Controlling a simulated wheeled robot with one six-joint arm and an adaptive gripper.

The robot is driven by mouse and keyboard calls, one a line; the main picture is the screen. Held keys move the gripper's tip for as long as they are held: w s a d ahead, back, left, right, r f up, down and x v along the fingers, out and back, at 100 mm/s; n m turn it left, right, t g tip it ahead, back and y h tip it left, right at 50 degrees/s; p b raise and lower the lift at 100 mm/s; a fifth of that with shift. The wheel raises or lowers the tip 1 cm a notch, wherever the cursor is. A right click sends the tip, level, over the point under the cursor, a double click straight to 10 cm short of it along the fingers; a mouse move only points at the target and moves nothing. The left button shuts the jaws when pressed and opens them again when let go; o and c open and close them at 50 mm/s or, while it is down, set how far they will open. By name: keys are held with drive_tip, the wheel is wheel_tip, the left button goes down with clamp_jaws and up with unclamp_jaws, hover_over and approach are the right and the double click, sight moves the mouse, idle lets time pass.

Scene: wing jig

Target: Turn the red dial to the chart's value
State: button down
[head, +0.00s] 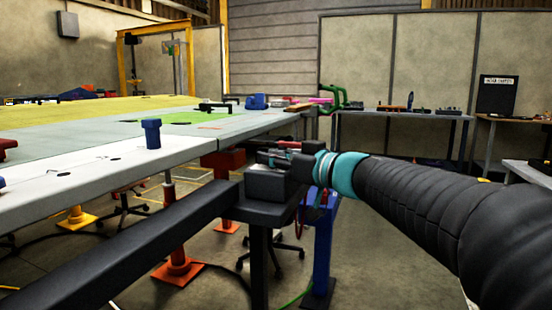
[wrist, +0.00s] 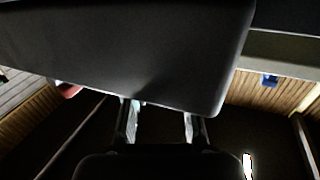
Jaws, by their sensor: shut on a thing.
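My gripper (head: 272,152) is at the dark block on the end of the dark beam, near the middle of the head view. In the wrist view its two fingers (wrist: 160,118) stand apart, and their tips go out of sight behind a large dark block (wrist: 130,50). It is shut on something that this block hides. A little red shows by the fingers in the head view, but I cannot make out the red dial or its setting. A black board (head: 497,95) with a white label stands at the back right; no value on it is readable.
A long dark beam (head: 130,250) runs from the lower left to the dark block (head: 268,186). A large table (head: 60,190) with a blue cylinder (head: 152,133) fills the left. Red and orange stands (head: 180,266) and a blue post (head: 320,245) rise from the floor.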

drive_tip(key=n+g+y, duration=0.1)
drive_tip(key=n+g, duration=0.1)
drive_tip(key=g, duration=0.1)
drive_tip(key=n+g+y, duration=0.2)
drive_tip(key=g, duration=0.1)
drive_tip(key=shift+w+n, duration=0.1)
drive_tip(key=shift+n, duration=0.2)
drive_tip(key=shift+n+g+y, duration=0.3)
drive_tip(key=shift+n+g, duration=0.85)
drive_tip(key=shift+g, duration=0.7)
drive_tip(key=shift+n+g+y, duration=0.3)
drive_tip(key=shift+n+g, duration=0.85)
drive_tip(key=shift+g, duration=0.7)
drive_tip(key=c, duration=0.9)
unclamp_jaws()
drive_tip(key=shift+s+a+g, duration=0.2)
drive_tip(key=shift+g, duration=0.2)
drive_tip(key=shift+d, duration=0.15)
drive_tip(key=shift+w, duration=0.1)
drive_tip(key=d, duration=0.4)
drive_tip(key=w+d, duration=0.1)
drive_tip(key=d, duration=0.7)
drive_tip(key=shift+w, duration=0.2)
